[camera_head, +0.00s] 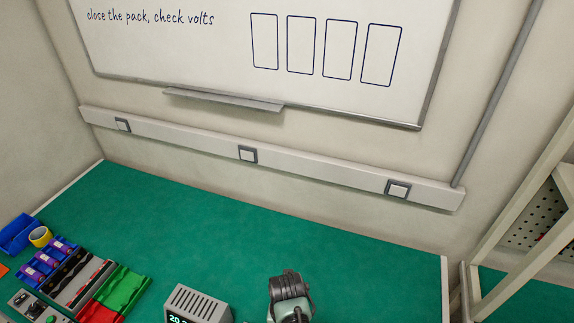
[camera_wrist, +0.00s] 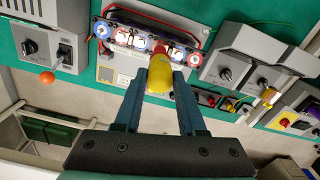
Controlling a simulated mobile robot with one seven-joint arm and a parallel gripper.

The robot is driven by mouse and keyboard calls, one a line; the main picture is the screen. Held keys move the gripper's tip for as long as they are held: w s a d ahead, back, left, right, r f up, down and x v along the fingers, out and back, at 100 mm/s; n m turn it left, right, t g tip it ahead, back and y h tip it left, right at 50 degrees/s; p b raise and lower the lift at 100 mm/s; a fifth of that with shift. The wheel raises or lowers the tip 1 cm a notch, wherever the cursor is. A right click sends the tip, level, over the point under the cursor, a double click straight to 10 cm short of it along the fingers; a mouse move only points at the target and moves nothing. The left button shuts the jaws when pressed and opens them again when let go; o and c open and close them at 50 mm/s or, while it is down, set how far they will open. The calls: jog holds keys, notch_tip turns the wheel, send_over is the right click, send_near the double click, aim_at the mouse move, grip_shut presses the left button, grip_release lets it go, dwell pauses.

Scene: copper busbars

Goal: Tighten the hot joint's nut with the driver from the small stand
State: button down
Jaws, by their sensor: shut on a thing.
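In the wrist view my gripper (camera_wrist: 160,74) is shut on a yellow driver (camera_wrist: 158,84), with a finger on each side of it. The driver's reddish front end points at a row of joints (camera_wrist: 122,38) in a dark frame, with blue and red parts and bright spots. The driver overlaps the middle of the row in the picture. I cannot tell whether its tip touches a nut, and the nut itself is hidden or too small. I cannot tell which joint is hot. The small stand cannot be made out in either view.
In the wrist view, a grey box (camera_wrist: 30,35) with a knob and orange-ended lever stands left; grey knobbed units (camera_wrist: 228,68) stand right. In the head view, coloured trays (camera_head: 122,288) and a lit display unit (camera_head: 197,303) line the near edge. The green bench (camera_head: 240,230) behind is clear.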

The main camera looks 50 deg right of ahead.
jog(key=shift+f+b, duration=0.5)
jog(key=shift+f, duration=0.4)
jog(key=m, duration=0.6)
dwell(0.4)
jog(key=m, duration=0.6)
jog(key=shift+m+p, duration=0.3)
jog(key=shift+p, duration=0.1)
